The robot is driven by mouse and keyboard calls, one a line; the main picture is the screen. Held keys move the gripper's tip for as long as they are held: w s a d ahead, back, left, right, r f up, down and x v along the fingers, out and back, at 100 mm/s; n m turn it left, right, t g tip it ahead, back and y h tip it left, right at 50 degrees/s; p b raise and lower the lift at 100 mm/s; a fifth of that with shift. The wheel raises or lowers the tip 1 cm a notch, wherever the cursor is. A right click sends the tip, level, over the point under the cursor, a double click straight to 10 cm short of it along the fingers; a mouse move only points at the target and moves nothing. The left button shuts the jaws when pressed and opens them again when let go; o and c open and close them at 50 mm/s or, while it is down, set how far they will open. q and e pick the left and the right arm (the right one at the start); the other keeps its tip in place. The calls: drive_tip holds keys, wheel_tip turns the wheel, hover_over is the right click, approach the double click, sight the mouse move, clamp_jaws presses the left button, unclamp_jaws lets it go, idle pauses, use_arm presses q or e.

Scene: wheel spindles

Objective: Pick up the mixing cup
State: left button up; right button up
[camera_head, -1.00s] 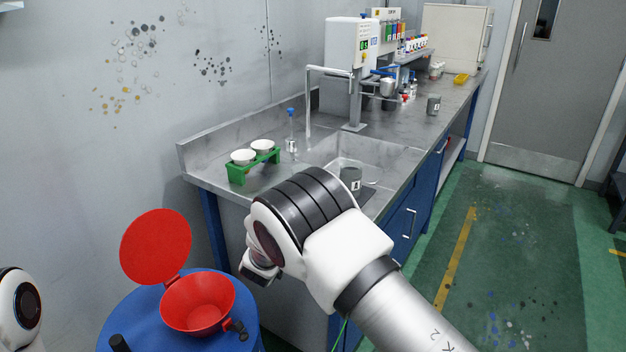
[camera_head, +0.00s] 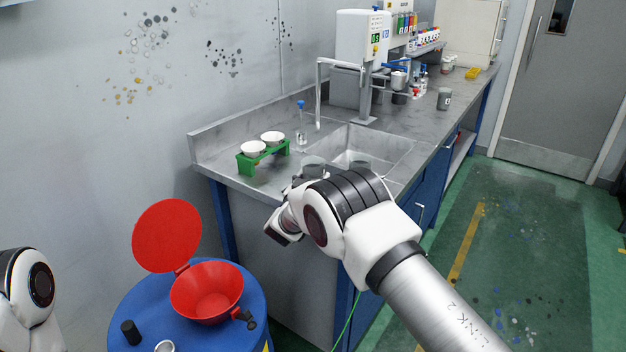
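A grey cup (camera_head: 313,166) shows just above and behind my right wrist, by the sink's left side. Its lower part is hidden. A second grey cup (camera_head: 361,167) stands by the sink, mostly behind my arm. Another grey cup (camera_head: 444,99) with a pale label stands upright farther along the counter. I cannot tell which is the mixing cup. Dark parts that look like my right gripper (camera_head: 298,181) show just left of and below the first cup. My wrist hides the rest, so whether the fingers hold it is unclear. My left gripper is out of view.
A green rack (camera_head: 264,158) with two white cups stands on the left of the counter (camera_head: 225,150). A tall faucet (camera_head: 319,95) and a dispenser machine (camera_head: 363,40) stand behind the sink. A blue drum (camera_head: 130,310) with a red funnel (camera_head: 207,290) is at lower left.

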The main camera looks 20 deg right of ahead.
sight(315, 169)
drive_tip(key=shift+c, duration=0.4)
wheel_tip(315, 169, up, 4)
drive_tip(key=shift+f+p, duration=0.25)
drive_tip(key=shift+p, duration=0.95)
drive_tip(key=shift+s+r+p, duration=0.25)
drive_tip(key=shift+s+p, duration=0.3)
drive_tip(key=shift+s, duration=0.1)
drive_tip(key=shift+s+r+p, duration=0.25)
drive_tip(key=shift+s+p, duration=0.3)
drive_tip(key=shift+s, duration=0.05)
drive_tip(key=s+p, duration=0.6)
drive_tip(key=s, duration=0.7)
drive_tip(key=shift+s+d+r, duration=0.2)
drive_tip(key=shift+s, duration=0.1)
